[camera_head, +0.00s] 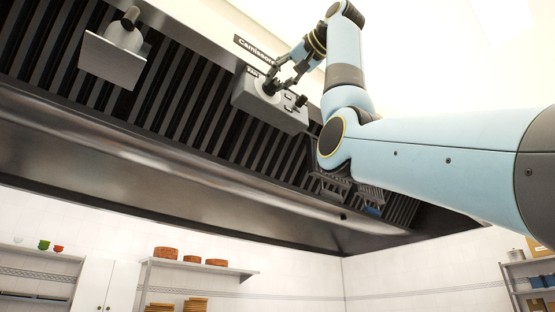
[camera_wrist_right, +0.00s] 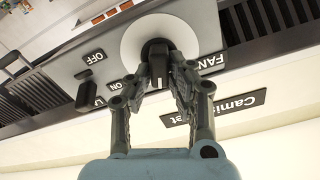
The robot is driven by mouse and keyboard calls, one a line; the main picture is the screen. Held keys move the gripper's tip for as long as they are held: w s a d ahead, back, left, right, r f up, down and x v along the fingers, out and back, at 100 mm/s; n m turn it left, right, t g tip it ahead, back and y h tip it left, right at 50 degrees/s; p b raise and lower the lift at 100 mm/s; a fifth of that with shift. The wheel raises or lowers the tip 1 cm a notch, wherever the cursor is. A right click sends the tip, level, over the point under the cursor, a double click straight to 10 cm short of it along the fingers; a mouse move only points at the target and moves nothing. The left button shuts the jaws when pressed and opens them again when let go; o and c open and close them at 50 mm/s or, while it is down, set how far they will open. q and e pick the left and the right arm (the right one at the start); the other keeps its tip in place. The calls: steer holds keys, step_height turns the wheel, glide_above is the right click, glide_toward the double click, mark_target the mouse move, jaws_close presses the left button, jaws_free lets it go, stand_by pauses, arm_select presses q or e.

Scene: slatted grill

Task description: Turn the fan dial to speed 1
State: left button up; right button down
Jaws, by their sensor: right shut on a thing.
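The grey control panel (camera_head: 292,116) is on the slatted hood, and my right gripper (camera_head: 277,88) reaches it from above. In the right wrist view, my right gripper (camera_wrist_right: 169,75) is shut on the black fan dial (camera_wrist_right: 157,50), which sits on a round white plate (camera_wrist_right: 130,42). A label starting "FAN" (camera_wrist_right: 212,63) shows beside the dial, partly covered by a finger. Speed marks around the dial cannot be read. My left gripper is in neither view.
A black switch (camera_wrist_right: 89,92) with "OFF" (camera_wrist_right: 94,57) and "ON" labels is next to the dial. Slatted vents (camera_head: 190,105) surround the panel. A lamp-like fitting on a grey plate (camera_head: 110,62) hangs at the upper left. Shelves (camera_head: 200,268) stand far below.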

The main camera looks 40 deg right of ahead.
steer(key=m, duration=0.2)
steer(key=m+b, duration=0.1)
steer(key=m, duration=0.1)
steer(key=shift+d+m, duration=0.2)
steer(key=shift+m, duration=0.2)
stand_by(0.4)
steer(key=c, duration=1.2)
jaws_free()
steer(key=shift+f, duration=0.1)
steer(key=shift+c, duration=0.2)
steer(key=s+d, duration=0.1)
steer(key=s, duration=1.1)
